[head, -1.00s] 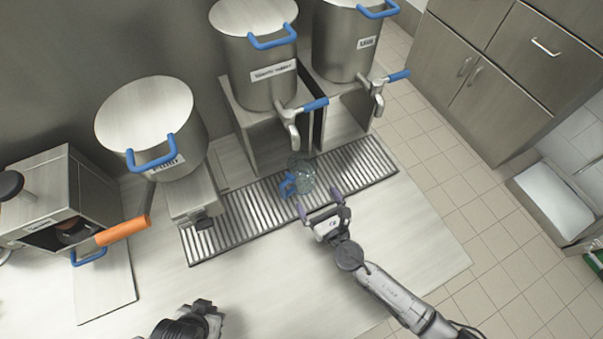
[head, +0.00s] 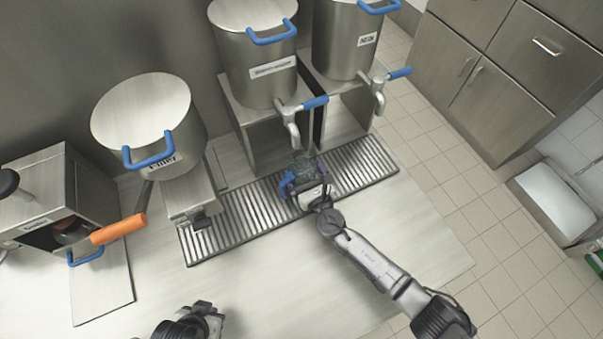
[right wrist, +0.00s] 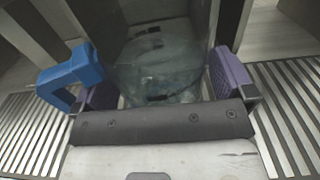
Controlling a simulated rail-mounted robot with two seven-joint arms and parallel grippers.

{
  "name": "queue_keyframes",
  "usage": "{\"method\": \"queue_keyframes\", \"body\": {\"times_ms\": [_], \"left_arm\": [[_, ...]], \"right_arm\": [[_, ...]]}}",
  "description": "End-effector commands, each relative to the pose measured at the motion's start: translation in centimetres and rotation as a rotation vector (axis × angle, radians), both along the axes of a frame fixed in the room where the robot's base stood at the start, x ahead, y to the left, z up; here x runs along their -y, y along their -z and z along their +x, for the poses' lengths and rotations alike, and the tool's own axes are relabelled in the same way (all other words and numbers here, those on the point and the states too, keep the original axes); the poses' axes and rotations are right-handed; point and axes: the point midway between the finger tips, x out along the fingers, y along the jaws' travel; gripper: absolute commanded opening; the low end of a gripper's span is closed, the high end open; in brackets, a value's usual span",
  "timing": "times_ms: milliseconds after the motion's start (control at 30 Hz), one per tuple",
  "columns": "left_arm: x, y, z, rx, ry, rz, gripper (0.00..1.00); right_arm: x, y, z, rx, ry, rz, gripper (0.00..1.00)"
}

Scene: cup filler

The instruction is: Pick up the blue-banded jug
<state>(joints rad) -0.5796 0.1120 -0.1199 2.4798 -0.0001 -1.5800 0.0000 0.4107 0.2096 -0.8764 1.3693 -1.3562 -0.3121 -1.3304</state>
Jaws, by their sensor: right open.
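The clear jug (head: 303,160) with a blue handle stands on the slatted drip tray, below the tap of the middle pot. In the right wrist view the transparent jug (right wrist: 160,62) lies between my purple finger pads, with its blue handle (right wrist: 72,76) by the left finger. My right gripper (head: 307,186) is open around the jug; gaps to its sides are hard to judge through the clear wall. In the head view the gripper partly covers the jug. My left gripper (head: 192,322) is at the bottom edge; its jaws cannot be made out.
The drip tray (head: 240,222) runs under several steel pots with blue handles. The middle pot's tap (head: 291,122) hangs close above the jug. An orange-handled tool (head: 118,229) is at the left. The counter front (head: 265,285) is clear.

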Motion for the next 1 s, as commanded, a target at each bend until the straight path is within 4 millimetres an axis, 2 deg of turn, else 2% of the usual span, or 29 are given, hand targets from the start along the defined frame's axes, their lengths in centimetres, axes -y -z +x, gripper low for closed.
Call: {"method": "queue_keyframes", "body": {"times_ms": [200, 733, 1000], "left_arm": [[0.0, -0.01, 0.0, 0.0, 0.0, 0.0, 0.0], [-0.39, 0.02, -0.02, 0.0, 0.009, 0.014, 0.0], [-0.33, -0.11, -0.02, 0.0, 0.008, 0.012, 0.0]], "right_arm": [[-0.02, 0.0, 0.02, 0.0, 0.0, 0.0, 1.0], [0.01, 0.02, 0.0, -0.001, 0.0, 0.0, 0.49], [-0.01, -0.25, 0.05, 0.001, 0.0, 0.002, 0.48]]}}
